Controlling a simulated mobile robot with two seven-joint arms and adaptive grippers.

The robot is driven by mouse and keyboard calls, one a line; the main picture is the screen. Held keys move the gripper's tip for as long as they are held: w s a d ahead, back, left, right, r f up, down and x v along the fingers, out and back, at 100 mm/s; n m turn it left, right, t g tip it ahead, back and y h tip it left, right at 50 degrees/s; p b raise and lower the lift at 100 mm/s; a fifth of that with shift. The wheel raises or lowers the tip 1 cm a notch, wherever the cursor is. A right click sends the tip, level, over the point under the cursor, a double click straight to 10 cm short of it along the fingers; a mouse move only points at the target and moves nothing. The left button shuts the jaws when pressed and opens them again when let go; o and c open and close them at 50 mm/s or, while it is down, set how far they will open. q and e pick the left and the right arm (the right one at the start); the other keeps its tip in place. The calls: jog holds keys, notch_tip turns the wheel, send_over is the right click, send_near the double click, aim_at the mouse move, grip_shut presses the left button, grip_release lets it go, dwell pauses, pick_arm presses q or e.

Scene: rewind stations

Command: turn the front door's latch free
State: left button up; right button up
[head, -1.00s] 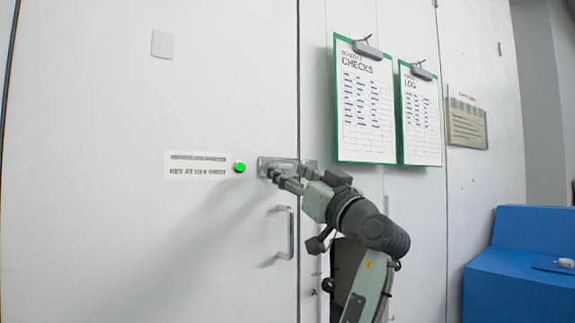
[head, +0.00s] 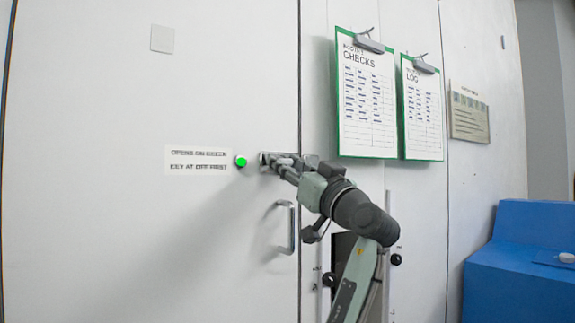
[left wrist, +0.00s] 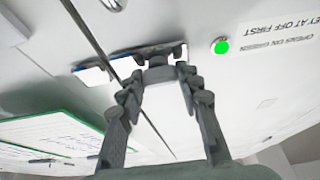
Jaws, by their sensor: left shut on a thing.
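The front door (head: 150,230) is white and stands closed against the panel on its right. Its grey metal latch (head: 264,158) lies across the seam, right of a lit green lamp (head: 241,161). My left gripper (head: 276,163) is shut on the latch's turning piece, and its fingers hide much of it. In the left wrist view, both fingertips (left wrist: 161,76) close around the dark turning piece in front of the latch plate (left wrist: 93,75). I cannot tell exactly how far the piece is turned. My right gripper is not in view.
A vertical pull handle (head: 289,226) sits below the latch. A printed label (head: 198,161) is left of the lamp. Two green-edged clipboards, checks (head: 366,100) and log (head: 422,110), hang at upper right. A blue block-like unit (head: 520,260) stands at lower right.

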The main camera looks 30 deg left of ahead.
pick_arm(q)
jog(key=shift+m+t+h, duration=0.3)
jog(key=shift+m+t, duration=0.1)
jog(key=m+t+h, duration=0.1)
jog(key=m+h, duration=0.1)
jog(key=m, duration=0.5)
jog(key=m+t+h, duration=0.1)
jog(key=m+h, duration=0.2)
jog(key=m, duration=0.4)
jog(key=m+t+h, duration=0.1)
jog(key=m+h, duration=0.1)
jog(key=m, duration=0.5)
jog(key=shift+s+a+r+t+h, duration=0.1)
jog(key=shift+s+r+t+h, duration=0.15)
jog(key=shift+t+h, duration=0.05)
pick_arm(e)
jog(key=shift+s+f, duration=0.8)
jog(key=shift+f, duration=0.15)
pick_arm(q)
jog(key=shift+m, duration=0.4)
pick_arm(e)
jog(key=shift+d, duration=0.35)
pick_arm(q)
jog(key=o, duration=1.2)
jog(key=shift+c, duration=0.2)
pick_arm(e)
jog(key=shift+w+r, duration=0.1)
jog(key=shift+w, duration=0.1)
